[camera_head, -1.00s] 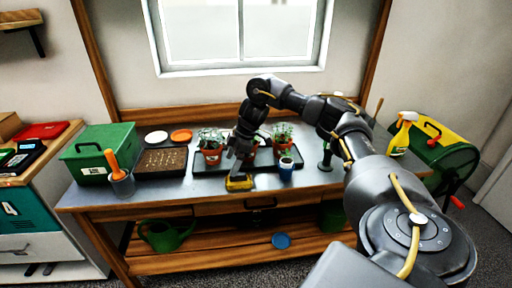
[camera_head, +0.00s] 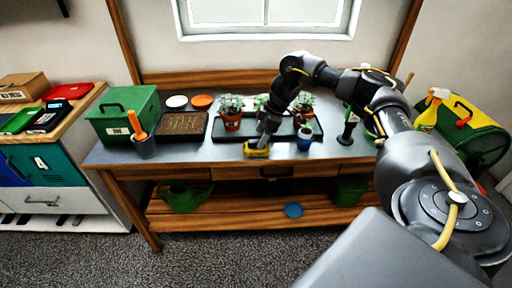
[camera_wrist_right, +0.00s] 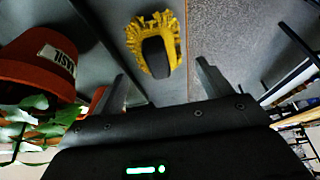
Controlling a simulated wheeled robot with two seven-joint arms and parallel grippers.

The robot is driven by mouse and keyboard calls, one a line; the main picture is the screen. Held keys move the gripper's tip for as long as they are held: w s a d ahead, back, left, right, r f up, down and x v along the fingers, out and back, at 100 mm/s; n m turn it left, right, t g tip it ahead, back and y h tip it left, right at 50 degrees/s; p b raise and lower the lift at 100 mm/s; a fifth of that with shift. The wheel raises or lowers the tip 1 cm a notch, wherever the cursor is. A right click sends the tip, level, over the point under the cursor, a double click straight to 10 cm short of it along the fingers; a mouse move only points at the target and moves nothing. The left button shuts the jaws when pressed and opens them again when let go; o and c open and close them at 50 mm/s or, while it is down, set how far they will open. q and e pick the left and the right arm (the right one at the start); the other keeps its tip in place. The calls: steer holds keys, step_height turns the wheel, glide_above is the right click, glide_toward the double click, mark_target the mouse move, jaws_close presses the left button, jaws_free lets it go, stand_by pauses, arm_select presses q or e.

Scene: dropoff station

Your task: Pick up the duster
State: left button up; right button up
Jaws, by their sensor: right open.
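The duster, with a yellow fringed head and a dark handle, lies near the front edge of the workbench; its yellow head (camera_head: 257,151) shows in the head view below my right gripper (camera_head: 265,139), which partly hides it. In the right wrist view the duster (camera_wrist_right: 154,45) lies ahead of my right gripper (camera_wrist_right: 160,76), its dark handle pointing toward the space between the spread fingers. The gripper is open and empty, with no visible contact. My left gripper is not in view.
Potted plants (camera_head: 231,121) stand on a dark tray behind and beside the duster. A blue pot (camera_head: 305,143) is close to its right. A seed tray (camera_head: 183,125), a cup with an orange-handled tool (camera_head: 145,148) and a green box (camera_head: 120,113) stand left. Bare bench lies left of the duster.

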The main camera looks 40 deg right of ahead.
mark_target(256, 140)
steer(key=p+x, duration=0.1)
steer(key=x, duration=0.3)
steer(key=shift+w+f, duration=0.2)
steer(key=shift+f, duration=0.15)
steer(key=c, duration=1.1)
steer(key=shift+r, duration=0.1)
steer(key=shift+r, duration=0.45)
step_height(256, 140, up, 3)
steer(key=shift+s+f+b, duration=0.2)
steer(key=shift+b, duration=0.45)
steer(key=s+r, duration=0.3)
steer(key=s, duration=0.1)
steer(key=s+d+r, duration=0.1)
steer(key=s+r, duration=0.2)
steer(key=s, duration=0.2)
steer(key=s+d+r, duration=0.1)
steer(key=s+r, duration=0.2)
steer(key=s, duration=0.1)
steer(key=shift+s+r, duration=0.2)
steer(key=shift+s, duration=0.05)
